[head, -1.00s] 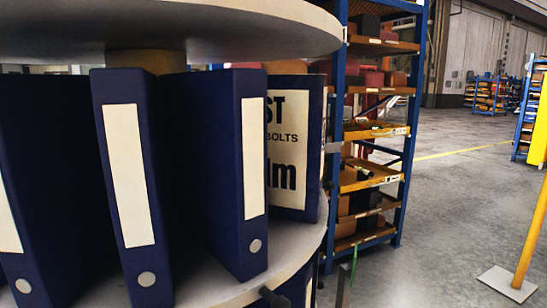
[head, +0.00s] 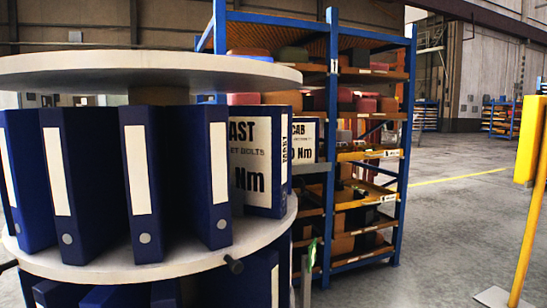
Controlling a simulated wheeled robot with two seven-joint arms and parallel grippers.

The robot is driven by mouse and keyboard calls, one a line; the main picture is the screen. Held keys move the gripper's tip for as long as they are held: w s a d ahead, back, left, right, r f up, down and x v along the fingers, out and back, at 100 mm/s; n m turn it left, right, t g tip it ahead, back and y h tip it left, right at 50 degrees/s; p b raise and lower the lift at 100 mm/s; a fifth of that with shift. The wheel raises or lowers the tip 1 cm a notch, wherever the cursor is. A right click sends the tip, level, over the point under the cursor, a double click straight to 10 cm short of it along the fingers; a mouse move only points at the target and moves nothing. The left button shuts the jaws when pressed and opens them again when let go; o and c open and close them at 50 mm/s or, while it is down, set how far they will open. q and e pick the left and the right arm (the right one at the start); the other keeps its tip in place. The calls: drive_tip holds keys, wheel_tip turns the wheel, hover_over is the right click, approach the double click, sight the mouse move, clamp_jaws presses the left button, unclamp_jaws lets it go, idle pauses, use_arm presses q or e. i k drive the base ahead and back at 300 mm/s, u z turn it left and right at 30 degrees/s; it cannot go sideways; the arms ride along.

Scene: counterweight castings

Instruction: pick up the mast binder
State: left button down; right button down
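The mast binder (head: 257,162) stands upright on the upper tier of a round rotating shelf. It is dark blue, with a white cover label reading "AST", "ET BOLTS" and "Nm" in part. A narrow white spine label (head: 284,152) faces right. Its left side is hidden behind a blue binder (head: 218,170). Behind it on the right stands a binder with "CAB" on its label (head: 303,141). Neither of my grippers is in view.
The round shelf has a pale top disc (head: 130,70) and a pale tier (head: 150,268) carrying several blank-spined blue binders. A dark knob (head: 235,266) juts from the tier's edge. A loaded blue rack (head: 332,150) stands behind. A yellow post (head: 528,200) is right; floor between is clear.

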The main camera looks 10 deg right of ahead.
sight(258, 134)
drive_tip(key=i, duration=0.4)
drive_tip(key=k, duration=0.55)
drive_tip(key=z, duration=0.35)
drive_tip(key=i, duration=1.2)
drive_tip(key=u, duration=0.25)
